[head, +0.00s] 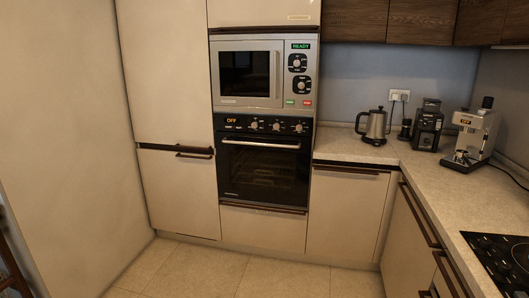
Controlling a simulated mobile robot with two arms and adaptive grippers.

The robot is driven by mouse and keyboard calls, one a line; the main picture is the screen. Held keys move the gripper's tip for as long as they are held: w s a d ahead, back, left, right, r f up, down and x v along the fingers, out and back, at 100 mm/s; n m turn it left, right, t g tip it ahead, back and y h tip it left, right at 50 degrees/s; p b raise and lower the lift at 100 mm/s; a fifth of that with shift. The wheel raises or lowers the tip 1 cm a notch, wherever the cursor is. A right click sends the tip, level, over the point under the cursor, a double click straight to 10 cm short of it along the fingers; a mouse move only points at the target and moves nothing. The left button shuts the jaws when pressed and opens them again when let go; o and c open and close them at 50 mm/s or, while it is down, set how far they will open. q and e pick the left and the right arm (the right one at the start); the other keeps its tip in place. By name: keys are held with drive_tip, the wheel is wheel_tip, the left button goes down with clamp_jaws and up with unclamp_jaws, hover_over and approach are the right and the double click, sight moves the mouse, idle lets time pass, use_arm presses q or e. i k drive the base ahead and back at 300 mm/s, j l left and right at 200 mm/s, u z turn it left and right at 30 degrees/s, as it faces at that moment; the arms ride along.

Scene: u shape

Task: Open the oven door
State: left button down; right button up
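The oven (263,172) is built into a tall cream cabinet in the middle of the head view. Its dark glass door is shut, and a silver handle bar (262,144) runs across the door's top. Above the door is a black control panel (262,125) with several knobs and a display reading OFF. Neither of my grippers shows in the head view. The oven stands some distance ahead, with nothing in front of its door.
A microwave (250,74) sits directly above the oven. The counter (400,158) on the right holds a kettle (374,126), a grinder (428,127), a coffee machine (470,138) and a cooktop (500,255). The tiled floor (240,272) before the oven is clear.

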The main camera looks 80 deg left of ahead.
sight(302, 144)
drive_tip(key=j+u, duration=0.3)
drive_tip(key=u, duration=0.2)
drive_tip(key=j+u, duration=0.3)
drive_tip(key=u, duration=0.2)
drive_tip(key=j+u, duration=0.3)
drive_tip(key=u, duration=0.15)
drive_tip(key=i+j+u, duration=0.15)
drive_tip(key=u, duration=0.35)
drive_tip(key=j, duration=0.1)
